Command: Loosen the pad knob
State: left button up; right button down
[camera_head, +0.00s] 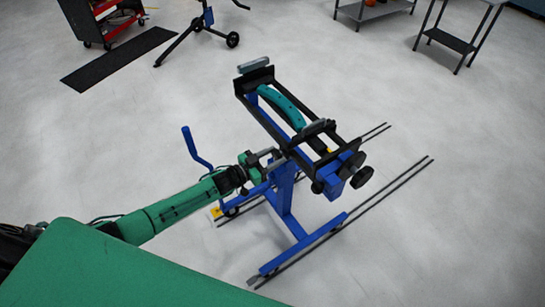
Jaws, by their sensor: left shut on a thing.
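A blue and black stand (289,190) stands on the floor right of centre, with a long black frame tilted across its top. A curved teal piece (282,105) lies along the frame. My left gripper (275,156) is at the left side of the frame, near the top of the blue post. It is shut on a small part there, apparently the pad knob, which is mostly hidden by the fingers. Black round knobs (362,177) show at the frame's near right end, apart from the gripper. My right gripper is not in view.
A bent blue handle (196,148) rises just behind my left forearm. The stand's base straddles two dark floor rails (385,197). A red cart (98,20), a black mat (117,59) and grey tables (455,38) are farther back.

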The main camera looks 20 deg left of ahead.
pick_arm(q)
jog(key=shift+f, duration=0.15)
jog(key=o, duration=1)
jog(key=b+v, duration=0.3)
jog(key=v, duration=1.1)
jog(key=shift+w, duration=0.1)
